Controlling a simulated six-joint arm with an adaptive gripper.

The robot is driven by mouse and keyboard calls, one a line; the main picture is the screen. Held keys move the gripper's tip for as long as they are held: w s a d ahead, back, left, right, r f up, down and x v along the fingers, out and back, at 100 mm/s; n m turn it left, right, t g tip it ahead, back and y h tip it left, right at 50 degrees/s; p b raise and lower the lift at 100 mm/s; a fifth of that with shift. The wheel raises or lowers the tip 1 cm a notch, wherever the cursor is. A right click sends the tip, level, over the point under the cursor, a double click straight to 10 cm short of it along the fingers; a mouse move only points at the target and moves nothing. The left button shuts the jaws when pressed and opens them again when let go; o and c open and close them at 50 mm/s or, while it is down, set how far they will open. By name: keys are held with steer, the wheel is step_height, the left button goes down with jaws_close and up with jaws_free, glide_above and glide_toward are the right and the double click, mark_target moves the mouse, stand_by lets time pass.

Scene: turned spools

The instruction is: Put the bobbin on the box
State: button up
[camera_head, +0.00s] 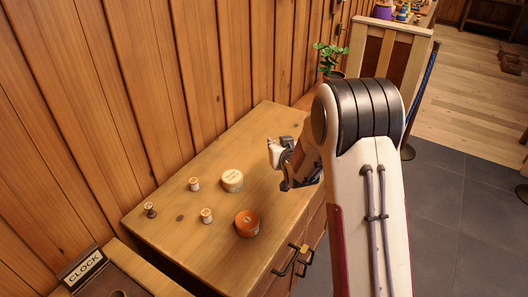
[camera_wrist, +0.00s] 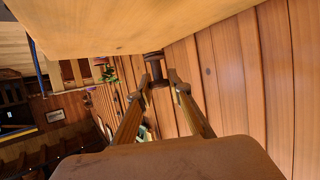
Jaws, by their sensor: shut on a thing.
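My gripper (camera_head: 280,166) is raised above the right part of the wooden cabinet top (camera_head: 180,240). In the wrist view its two fingers (camera_wrist: 160,80) are shut on a small dark bobbin (camera_wrist: 157,68), which shows between the fingertips. In the head view the held bobbin cannot be clearly made out. A round cream box (camera_head: 232,181) and a round orange-brown box (camera_head: 247,223) stand on the cabinet top, left of my gripper; which one the task means cannot be told.
Two small pale spools (camera_head: 194,184) (camera_head: 206,216) and a dark brown spool (camera_head: 150,210) stand at the left of the top. A plant (camera_head: 330,58) stands behind. The cabinet's front right is clear.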

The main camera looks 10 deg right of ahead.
steer(key=a+r+n+y, duration=0.2)
steer(key=a+r, duration=0.2)
steer(key=a, duration=0.3)
steer(key=n+g+y, duration=0.1)
steer(key=n+y, duration=0.2)
steer(key=y, duration=0.1)
glide_above(232, 176)
steer(key=shift+r, duration=0.4)
steer(key=shift+h, duration=0.3)
steer(key=shift+f, duration=3.15)
steer(key=shift+f, duration=1.85)
steer(key=shift+f, duration=0.2)
